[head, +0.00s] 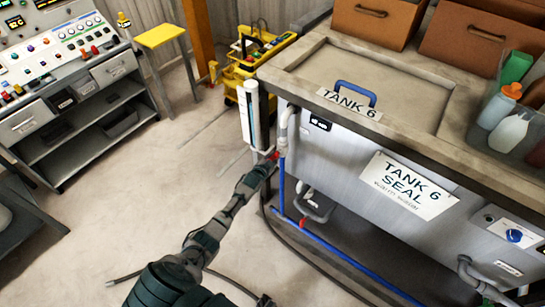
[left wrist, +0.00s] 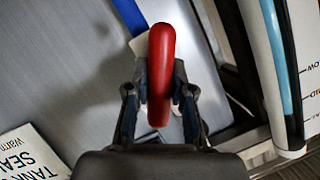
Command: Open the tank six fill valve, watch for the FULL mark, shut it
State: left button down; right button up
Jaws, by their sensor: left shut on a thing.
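My left gripper (head: 268,164) is shut on the red valve handle (left wrist: 161,45) at the left front corner of tank six. The handle stands between the two fingers in the left wrist view, and a small red bit of it (head: 275,155) shows in the head view. Whether the valve is open or shut cannot be told. A white upright gauge (head: 246,115) with a blue-edged strip stands beside the valve; it also shows in the left wrist view (left wrist: 264,60). Its lettering is cut off; no FULL mark or level is readable. My right gripper is not seen.
Tank six has a lid with a blue handle (head: 355,90) and a TANK 6 SEAL sign (head: 405,186). A blue pipe (head: 330,245) runs low along its front. A yellow cart (head: 240,75) stands behind. The floor (head: 130,190) to the left is mostly clear.

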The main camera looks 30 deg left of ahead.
pick_arm(q)
jog(key=shift+s+a+f+n, duration=0.2)
jog(key=shift+a+f+n, duration=0.1)
jog(key=shift+a+n, duration=0.1)
jog(key=shift+n+h, duration=0.3)
jog(key=shift+h, duration=0.1)
jog(key=n+h+b, duration=0.2)
jog(key=b, duration=0.1)
jog(key=shift+d+f+n+g, duration=0.2)
jog(key=shift+f+n+g, duration=0.1)
jog(key=shift+g, duration=0.1)
jog(key=shift+d+b, duration=0.1)
jog(key=shift+b, duration=0.25)
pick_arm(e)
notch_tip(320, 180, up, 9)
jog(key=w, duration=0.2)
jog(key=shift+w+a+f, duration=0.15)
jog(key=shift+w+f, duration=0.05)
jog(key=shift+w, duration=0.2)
pick_arm(q)
jog(key=c, duration=1.2)
grip_release()
jog(key=shift+o, duration=1)
jog(key=shift+w+r, duration=0.15)
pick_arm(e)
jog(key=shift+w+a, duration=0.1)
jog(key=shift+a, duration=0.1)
pick_arm(q)
jog(key=shift+r, duration=0.1)
